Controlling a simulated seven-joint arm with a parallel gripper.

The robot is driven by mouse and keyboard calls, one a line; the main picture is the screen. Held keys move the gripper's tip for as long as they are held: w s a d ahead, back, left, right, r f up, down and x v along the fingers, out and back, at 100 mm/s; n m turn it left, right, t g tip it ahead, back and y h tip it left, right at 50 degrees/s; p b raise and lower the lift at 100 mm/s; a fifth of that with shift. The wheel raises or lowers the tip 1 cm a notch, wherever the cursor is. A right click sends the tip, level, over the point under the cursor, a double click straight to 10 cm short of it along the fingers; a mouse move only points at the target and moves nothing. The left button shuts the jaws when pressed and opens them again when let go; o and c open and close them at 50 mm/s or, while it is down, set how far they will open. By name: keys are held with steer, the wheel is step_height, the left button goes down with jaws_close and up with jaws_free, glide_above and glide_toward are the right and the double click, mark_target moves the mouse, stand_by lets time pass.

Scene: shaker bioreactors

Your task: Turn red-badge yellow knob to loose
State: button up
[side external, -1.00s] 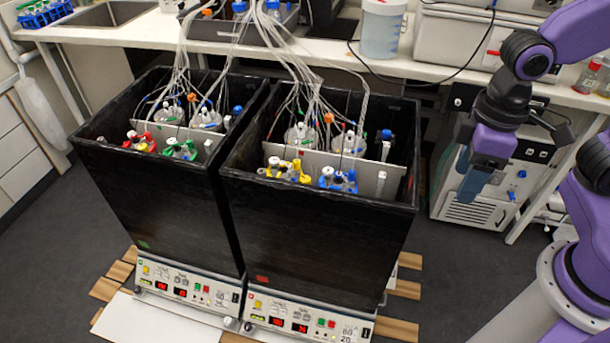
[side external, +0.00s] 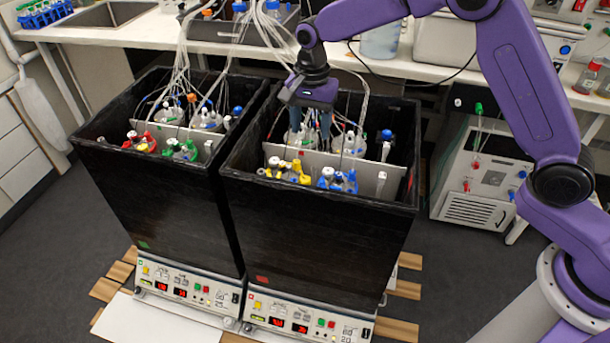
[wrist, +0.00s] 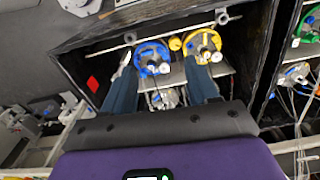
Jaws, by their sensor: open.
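Inside this box, a vessel with yellow top fittings (side external: 285,170) stands near the front wall, left of one with blue fittings (side external: 337,180). In the wrist view, the yellow top (wrist: 203,42) is beyond the right finger, and the blue top (wrist: 152,58) is between the fingers. I cannot tell which yellow part is the knob. My gripper (side external: 310,130) is open and empty over the box, behind the yellow vessel.
A light divider plate (side external: 370,180) crosses the box, with more vessels and tubing (side external: 355,100) behind it. The left box (side external: 150,200) has a green badge and red- and green-topped vessels. Black walls surround the vessels closely.

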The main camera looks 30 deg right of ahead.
mark_target(305, 179)
steer(key=w+d+f+m, duration=0.2)
steer(key=w+f+m, duration=0.3)
steer(key=w, duration=0.1)
step_height(305, 179, down, 17)
steer(key=shift+r, duration=0.1)
stand_by(0.4)
steer(key=c, duration=1)
